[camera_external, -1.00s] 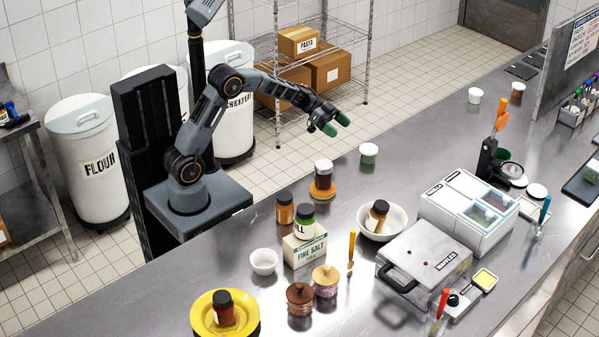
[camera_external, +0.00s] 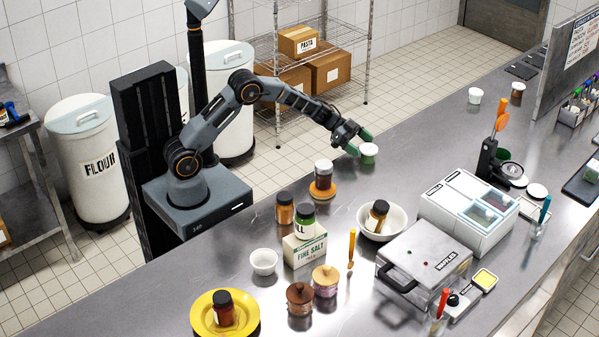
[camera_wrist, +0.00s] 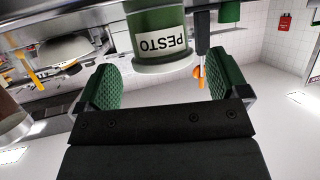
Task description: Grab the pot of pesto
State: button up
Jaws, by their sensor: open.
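The pot of pesto (camera_external: 369,154) is a small green pot with a white lid, standing on the steel counter near its back edge. In the wrist view the pot (camera_wrist: 158,30) shows its PESTO label upside down, between and just beyond the two green fingertips. My gripper (camera_external: 360,143) is open at the pot, with its green-padded fingers around or close beside it. In the wrist view my gripper (camera_wrist: 158,82) has a clear gap on either side of the pot, and the fingers do not appear to touch it.
A dark jar with a white lid (camera_external: 323,173) stands on an orange coaster left of the pot. A white bowl (camera_external: 366,229) holds a brown jar nearer the front. A white topping station (camera_external: 432,204) lies to the right. The counter right of the pot is clear.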

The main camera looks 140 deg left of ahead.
aim_at(364, 146)
jog(key=shift+p+x, duration=0.55)
jog(key=shift+x, duration=1.3)
jog(key=shift+a, duration=0.1)
jog(key=c, duration=0.9)
